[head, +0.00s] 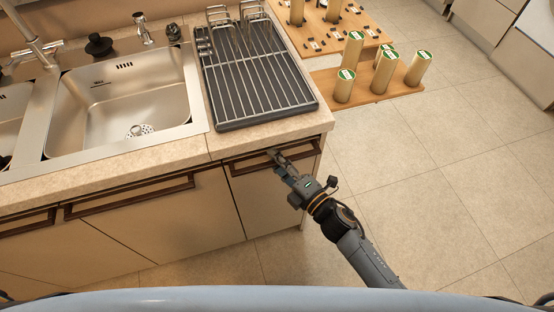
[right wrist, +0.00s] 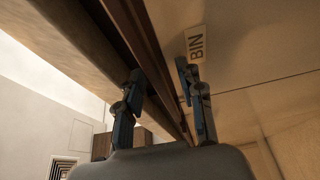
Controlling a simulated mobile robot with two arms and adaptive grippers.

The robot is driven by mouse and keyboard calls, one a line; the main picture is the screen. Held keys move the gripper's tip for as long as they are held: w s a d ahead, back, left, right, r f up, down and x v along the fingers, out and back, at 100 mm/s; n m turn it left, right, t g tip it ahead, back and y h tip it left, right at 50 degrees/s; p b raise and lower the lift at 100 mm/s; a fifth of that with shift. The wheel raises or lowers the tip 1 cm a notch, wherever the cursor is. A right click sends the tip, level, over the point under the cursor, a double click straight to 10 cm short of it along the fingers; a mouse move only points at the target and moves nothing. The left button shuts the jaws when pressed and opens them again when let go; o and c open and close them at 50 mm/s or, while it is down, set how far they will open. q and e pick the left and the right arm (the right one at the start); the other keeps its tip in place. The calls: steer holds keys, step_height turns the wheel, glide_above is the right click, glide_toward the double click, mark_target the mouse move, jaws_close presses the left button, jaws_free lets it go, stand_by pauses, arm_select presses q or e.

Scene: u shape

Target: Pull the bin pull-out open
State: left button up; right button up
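The bin pull-out (head: 262,208) is the narrow beige front at the right end of the counter, and it looks closed, flush with the front beside it. Its dark brown handle (head: 241,168) runs along its top edge. In the right wrist view a white label reading BIN (right wrist: 196,44) shows on the front, beside the handle bar (right wrist: 150,60). My right gripper (head: 277,158) is at the handle; in the right wrist view its fingers (right wrist: 160,88) are apart, with the bar passing between them. I cannot tell whether they touch it. My left gripper is not in view.
The counter (head: 170,150) above holds a sink (head: 125,100) and a dark drying rack (head: 255,75). A wider front with its own handle (head: 130,195) is to the left. Wooden boards with green-topped cylinders (head: 384,72) stand beyond. The floor (head: 440,170) at right is clear.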

jaws_close()
stand_by(0.4)
